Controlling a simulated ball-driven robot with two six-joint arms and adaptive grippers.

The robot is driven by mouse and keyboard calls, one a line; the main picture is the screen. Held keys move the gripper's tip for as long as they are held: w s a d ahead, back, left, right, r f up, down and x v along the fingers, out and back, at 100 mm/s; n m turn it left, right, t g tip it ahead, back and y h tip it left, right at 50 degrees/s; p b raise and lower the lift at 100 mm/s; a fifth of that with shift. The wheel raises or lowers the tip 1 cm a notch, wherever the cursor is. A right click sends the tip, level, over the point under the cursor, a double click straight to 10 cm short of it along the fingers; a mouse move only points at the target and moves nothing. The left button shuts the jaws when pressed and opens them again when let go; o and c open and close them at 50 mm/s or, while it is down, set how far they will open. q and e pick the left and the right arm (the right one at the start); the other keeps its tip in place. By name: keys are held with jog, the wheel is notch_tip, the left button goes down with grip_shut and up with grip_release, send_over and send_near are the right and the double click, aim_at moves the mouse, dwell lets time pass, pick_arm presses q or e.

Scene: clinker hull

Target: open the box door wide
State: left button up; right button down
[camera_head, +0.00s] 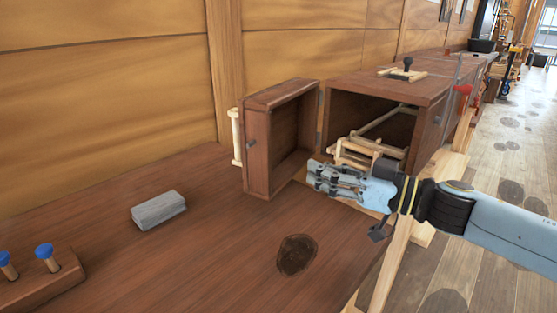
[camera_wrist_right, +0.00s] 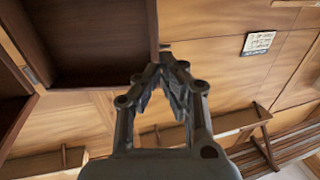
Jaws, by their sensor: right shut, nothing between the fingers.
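The box (camera_head: 428,92) is dark reddish-brown wood and stands on the bench, its front opening uncovered. Its door (camera_head: 258,165), a shallow hollow panel, stands swung open to the left of the opening, hinged at the opening's left edge. A pale handle (camera_head: 236,137) is on the door's far-left outer face. My right gripper (camera_head: 313,176) is shut and empty, in front of the opening and just right of the door's lower corner. In the wrist view its fingers (camera_wrist_right: 168,62) meet, with dark brown wooden panels (camera_wrist_right: 85,40) at upper left. My left gripper is out of view.
Pale wooden frames (camera_head: 365,150) are inside the box. A grey block (camera_head: 158,210) and a rack with blue-topped pegs (camera_head: 38,285) lie on the bench at left. A small dark-knobbed piece (camera_head: 404,73) sits on the box. The bench (camera_head: 215,245) before the door is clear.

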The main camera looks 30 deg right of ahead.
jog(key=p, duration=0.1)
send_near(250, 148)
jog(key=x, duration=0.2)
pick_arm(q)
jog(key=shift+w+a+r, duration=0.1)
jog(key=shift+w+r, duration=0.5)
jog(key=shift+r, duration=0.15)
pick_arm(e)
jog(key=shift+w+a+f, duration=0.3)
jog(key=shift+a+f, duration=0.1)
jog(key=shift+f, duration=0.15)
jog(key=w+a+h+p, duration=0.1)
jog(key=w+a+m+t+h+p, duration=0.1)
jog(key=w+p, duration=0.1)
jog(key=w+a+r+m+t+h+p, duration=0.1)
jog(key=p, duration=0.1)
jog(key=shift+w, duration=0.3)
jog(key=w+h, duration=0.1)
jog(key=w, duration=0.1)
jog(key=w+a+m+h, duration=0.1)
jog(key=w, duration=0.1)
jog(key=w+a+f+m+h+b, duration=0.1)
jog(key=w, duration=0.1)
jog(key=shift+w+a+t, duration=0.15)
jog(key=shift+w+t, duration=0.15)
jog(key=shift+w, duration=0.15)
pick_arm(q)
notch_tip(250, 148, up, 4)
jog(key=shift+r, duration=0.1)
